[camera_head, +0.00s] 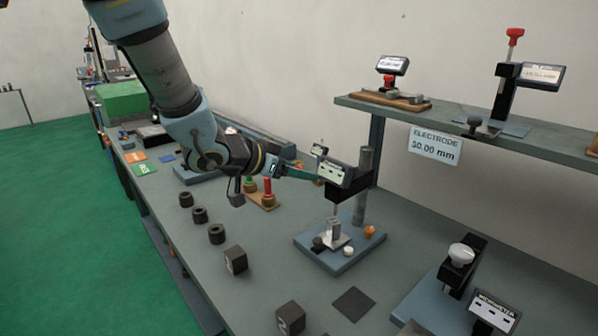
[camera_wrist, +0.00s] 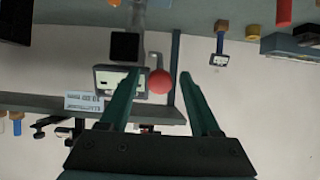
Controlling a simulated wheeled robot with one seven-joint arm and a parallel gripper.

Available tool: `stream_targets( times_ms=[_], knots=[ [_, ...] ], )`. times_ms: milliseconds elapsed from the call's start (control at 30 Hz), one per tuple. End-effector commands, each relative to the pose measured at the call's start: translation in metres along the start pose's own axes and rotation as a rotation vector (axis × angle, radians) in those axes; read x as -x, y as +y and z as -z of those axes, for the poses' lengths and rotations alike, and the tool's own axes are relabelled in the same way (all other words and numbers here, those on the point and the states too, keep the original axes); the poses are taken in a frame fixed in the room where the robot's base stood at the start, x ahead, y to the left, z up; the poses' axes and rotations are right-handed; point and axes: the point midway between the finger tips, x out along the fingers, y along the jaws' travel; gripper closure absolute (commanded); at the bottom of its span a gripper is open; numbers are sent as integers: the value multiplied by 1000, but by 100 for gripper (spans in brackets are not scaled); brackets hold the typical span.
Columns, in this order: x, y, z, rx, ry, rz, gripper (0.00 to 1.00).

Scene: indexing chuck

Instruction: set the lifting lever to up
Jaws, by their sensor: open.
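A gauge with a grey display (camera_head: 333,172) is held on a post above a blue base (camera_head: 312,250). My gripper (camera_head: 316,178) reaches in from the left, with its green fingers by the gauge's left side. In the wrist view my gripper (camera_wrist: 160,76) is open, with a finger on either side of a round red knob (camera_wrist: 160,82), seemingly the lever's end. The gauge's display (camera_wrist: 104,78) shows beside it, partly behind the left finger. I cannot tell whether the fingers touch the knob, or how the lever is set. The knob is not clear in the head view.
Several dark rings and blocks (camera_head: 236,260) lie along the front of the bench. A shelf (camera_head: 470,122) with other instruments and an electrode sign (camera_head: 435,145) is behind right. Another instrument (camera_head: 461,256) stands at lower right. A stand with red and green pieces (camera_head: 267,190) sits below my wrist.

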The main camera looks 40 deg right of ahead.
Motion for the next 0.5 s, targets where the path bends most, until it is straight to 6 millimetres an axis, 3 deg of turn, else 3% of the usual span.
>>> stream_targets(
  times_ms=[500],
  knots=[
    [88, -1, 0, 0, 2, 4, 36]
  ],
)
